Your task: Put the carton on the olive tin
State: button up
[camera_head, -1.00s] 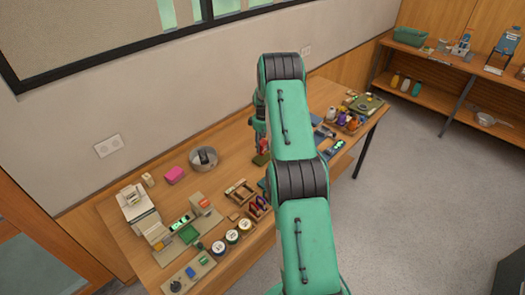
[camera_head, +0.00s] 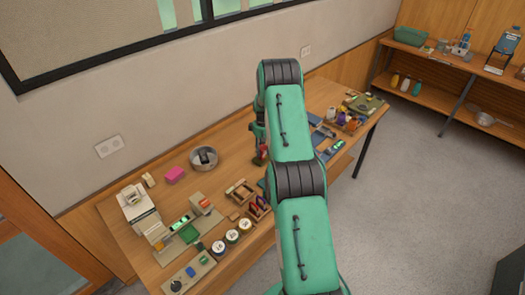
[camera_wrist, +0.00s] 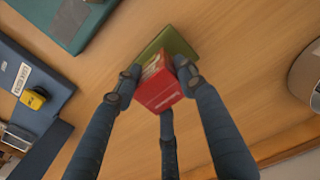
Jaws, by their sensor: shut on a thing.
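The red carton (camera_wrist: 158,88) is held between the dark fingers of my gripper (camera_wrist: 160,76) in the wrist view. The olive tin (camera_wrist: 178,42) shows as a flat green shape behind the carton, partly covered by it. The carton overlaps the tin in this view; I cannot tell whether they touch. In the head view a bit of the red carton (camera_head: 261,155) shows low beside my arm, over the table, and the tin is not clearly visible there.
The wooden table (camera_head: 130,235) carries a round grey bowl (camera_head: 204,158), a pink block (camera_head: 174,175) and several small goods at the left. In the wrist view a dark blue tray (camera_wrist: 30,85) and a teal case (camera_wrist: 75,18) lie left of my gripper. Bare wood surrounds the tin.

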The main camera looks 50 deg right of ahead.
aim_at(262, 147)
jog(key=shift+f, duration=0.1)
jog(key=o, duration=1.2)
jog(key=shift+o, duration=0.2)
notch_tip(262, 147, up, 12)
jog(key=shift+b, duration=0.45)
